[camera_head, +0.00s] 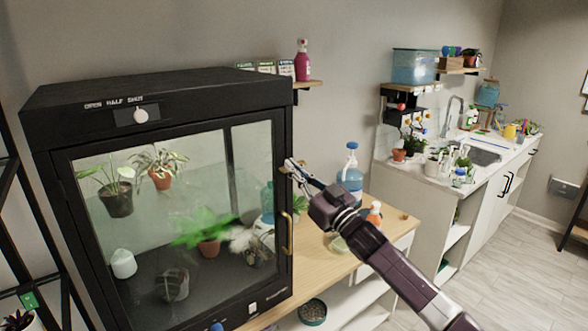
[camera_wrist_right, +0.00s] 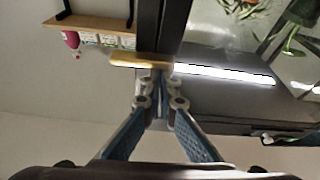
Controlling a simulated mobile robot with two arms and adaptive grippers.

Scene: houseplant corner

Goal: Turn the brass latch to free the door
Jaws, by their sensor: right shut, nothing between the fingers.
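The glass door (camera_head: 180,200) of the black plant cabinet (camera_head: 160,92) sits closed in its frame. The brass latch shows in the right wrist view as a short bar (camera_wrist_right: 138,61) lying across the dark frame edge, just beyond my fingertips. In the head view the latch is mostly hidden behind my fingers at the door's right edge. My right gripper (camera_head: 290,166) is shut and empty, and its fingertips (camera_wrist_right: 160,84) are at or very near the latch; I cannot tell if they touch. A curved brass handle (camera_head: 287,234) is lower on the door. My left gripper is out of view.
Potted plants stand inside the cabinet behind the glass. A small shelf with a pink spray bottle (camera_head: 303,62) is above.

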